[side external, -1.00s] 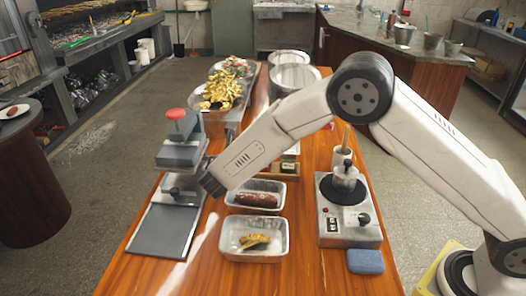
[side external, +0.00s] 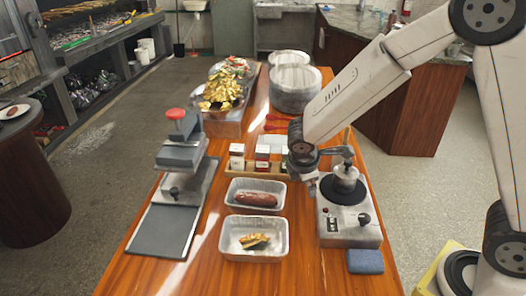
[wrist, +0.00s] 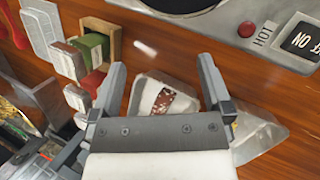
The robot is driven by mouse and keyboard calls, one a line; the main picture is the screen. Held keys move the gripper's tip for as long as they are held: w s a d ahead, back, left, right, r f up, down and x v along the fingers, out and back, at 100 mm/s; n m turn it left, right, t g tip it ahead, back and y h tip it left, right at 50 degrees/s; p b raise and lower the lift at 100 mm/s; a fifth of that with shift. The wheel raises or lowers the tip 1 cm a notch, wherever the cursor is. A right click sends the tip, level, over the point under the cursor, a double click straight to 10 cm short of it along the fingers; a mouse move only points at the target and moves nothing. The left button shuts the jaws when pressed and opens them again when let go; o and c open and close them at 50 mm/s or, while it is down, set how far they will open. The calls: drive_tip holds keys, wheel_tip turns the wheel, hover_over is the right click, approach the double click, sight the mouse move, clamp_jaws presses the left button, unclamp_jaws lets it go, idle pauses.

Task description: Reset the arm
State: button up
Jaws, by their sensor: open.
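My gripper (wrist: 165,85) is open and empty in the wrist view, its two fingers spread wide. Between the fingers, below them, is the foil tray with a brown sausage (wrist: 172,103), partly hidden by the gripper body. In the side view my arm's end hangs above the table between the rack of small boxes and the hot plate (side external: 347,218); the fingers are hard to make out there. The sausage (side external: 256,200) lies in the rear foil tray (side external: 232,190). A grilled yellow-green piece (side external: 255,241) lies in the front foil tray (side external: 230,252).
A grey press with a red knob (side external: 177,114) stands at the left of the wooden table. Small boxes (side external: 237,152) stand in a wooden rack behind the trays. Metal pots (side external: 295,90) and a food-filled container (side external: 222,90) are farther back. A blue sponge (side external: 365,261) lies front right.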

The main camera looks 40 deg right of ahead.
drive_tip(key=s+m+y, duration=0.1)
drive_tip(key=s+m, duration=0.2)
drive_tip(key=s+r+m+y, duration=0.1)
drive_tip(key=s+m, duration=0.3)
drive_tip(key=s+d+m+y, duration=0.1)
drive_tip(key=s+m+y, duration=0.1)
drive_tip(key=s+m, duration=0.1)
drive_tip(key=shift+s+r+m+t, duration=0.2)
drive_tip(key=shift+s+m+t, duration=0.15)
drive_tip(key=shift+m, duration=0.25)
drive_tip(key=shift+s+m, duration=0.5)
drive_tip(key=shift+m, duration=0.2)
